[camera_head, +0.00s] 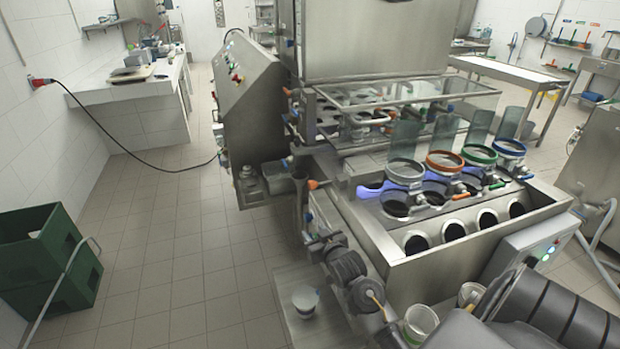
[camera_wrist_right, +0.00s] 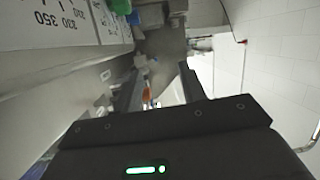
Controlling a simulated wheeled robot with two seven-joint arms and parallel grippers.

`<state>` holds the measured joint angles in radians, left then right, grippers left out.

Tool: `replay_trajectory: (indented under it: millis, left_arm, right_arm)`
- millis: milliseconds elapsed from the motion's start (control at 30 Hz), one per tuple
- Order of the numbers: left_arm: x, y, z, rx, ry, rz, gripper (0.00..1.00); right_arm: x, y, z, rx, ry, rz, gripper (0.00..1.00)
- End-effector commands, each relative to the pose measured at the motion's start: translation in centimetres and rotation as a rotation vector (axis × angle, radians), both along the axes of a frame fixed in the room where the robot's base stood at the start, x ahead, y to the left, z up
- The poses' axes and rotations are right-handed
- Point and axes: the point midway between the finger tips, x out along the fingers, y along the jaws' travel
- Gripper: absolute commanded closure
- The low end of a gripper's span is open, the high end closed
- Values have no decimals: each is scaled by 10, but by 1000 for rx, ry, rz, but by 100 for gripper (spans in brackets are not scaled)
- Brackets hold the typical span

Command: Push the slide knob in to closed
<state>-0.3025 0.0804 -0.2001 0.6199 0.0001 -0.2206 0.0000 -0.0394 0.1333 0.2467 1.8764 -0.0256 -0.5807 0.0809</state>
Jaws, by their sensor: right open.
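Small coloured knobs stick out beside the ringed cup stations: an orange knob (camera_head: 461,196), a green knob (camera_head: 497,186) and a blue knob (camera_head: 525,177). I cannot tell which is the slide knob or how far it is out. My right gripper (camera_head: 498,290) is at the lower right of the head view, in front of the filler and apart from the knobs. In the right wrist view, its dark fingers (camera_wrist_right: 162,93) are spread with nothing held. A small orange part (camera_wrist_right: 147,95) shows between them, farther off. My left gripper is not in view.
The steel filler trough (camera_head: 480,235) has several dark round openings along its front. A control box (camera_head: 530,250) with lit buttons stands close to my right arm. A white cup (camera_head: 420,322) stands at the front. Green crates (camera_head: 45,250) lie left; the floor between is clear.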

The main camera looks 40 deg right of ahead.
Motion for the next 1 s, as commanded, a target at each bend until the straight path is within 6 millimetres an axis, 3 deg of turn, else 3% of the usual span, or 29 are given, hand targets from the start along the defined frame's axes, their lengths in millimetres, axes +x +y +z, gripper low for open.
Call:
replay_trajectory:
  millis: [100,200,300,567,1000]
  left_arm:
    - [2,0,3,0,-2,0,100]
    - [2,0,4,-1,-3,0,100]
    - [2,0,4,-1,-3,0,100]
    - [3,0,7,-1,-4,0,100]
    - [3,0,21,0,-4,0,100]
  right_arm:
    - [26,-31,44,-7,-154,-46,59]
    - [37,-48,69,-11,-247,-73,59]
    - [41,-56,80,-15,-287,-83,59]
    - [52,-60,83,-14,-294,-84,59]
    - [123,-86,83,-15,-290,-85,59]
